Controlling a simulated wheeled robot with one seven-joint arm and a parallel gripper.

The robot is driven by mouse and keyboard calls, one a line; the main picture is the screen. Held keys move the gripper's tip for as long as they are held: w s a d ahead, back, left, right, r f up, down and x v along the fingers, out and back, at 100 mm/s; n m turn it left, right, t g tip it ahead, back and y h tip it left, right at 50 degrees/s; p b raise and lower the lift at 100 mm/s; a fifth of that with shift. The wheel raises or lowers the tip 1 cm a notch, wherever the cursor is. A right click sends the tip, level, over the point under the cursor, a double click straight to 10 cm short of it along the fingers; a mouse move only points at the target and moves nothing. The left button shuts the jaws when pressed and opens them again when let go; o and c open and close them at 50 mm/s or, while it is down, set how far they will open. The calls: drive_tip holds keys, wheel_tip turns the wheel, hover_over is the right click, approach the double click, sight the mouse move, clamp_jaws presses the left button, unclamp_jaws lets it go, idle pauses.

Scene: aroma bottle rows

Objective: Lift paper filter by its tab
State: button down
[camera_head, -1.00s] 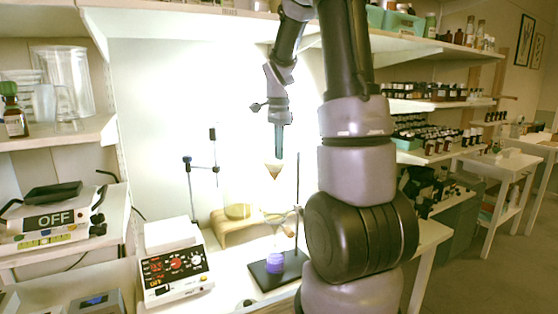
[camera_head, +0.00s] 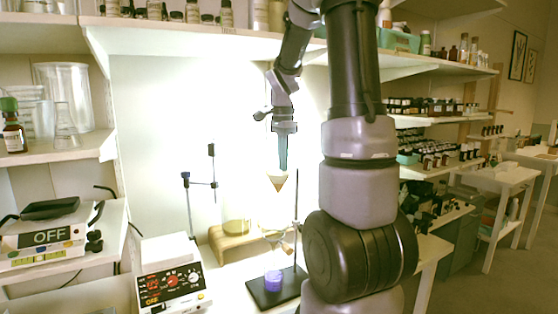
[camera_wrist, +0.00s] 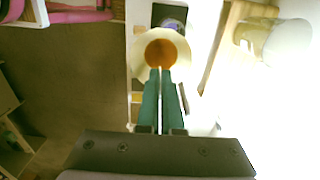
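The paper filter (camera_head: 277,182) is a cream cone with brown contents, point down. It hangs in the air under my gripper (camera_head: 283,166), above the ring stand. In the wrist view the filter (camera_wrist: 140,68) shows as a pale round rim around an orange-brown middle. The two green fingers of my gripper (camera_wrist: 160,72) are close together at the filter's near edge and hold it there. The tab itself is hidden between the fingertips.
A ring stand with a dark base (camera_head: 262,293) and a purple-filled vessel (camera_head: 273,281) stands below. A wooden stand (camera_head: 222,243) is behind it, and a hotplate (camera_head: 172,280) with red displays is at left. Shelves with bottles surround the bench.

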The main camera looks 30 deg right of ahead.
drive_tip(key=s, duration=1.1)
drive_tip(key=shift+s+d, duration=0.2)
drive_tip(key=shift+s, duration=0.1)
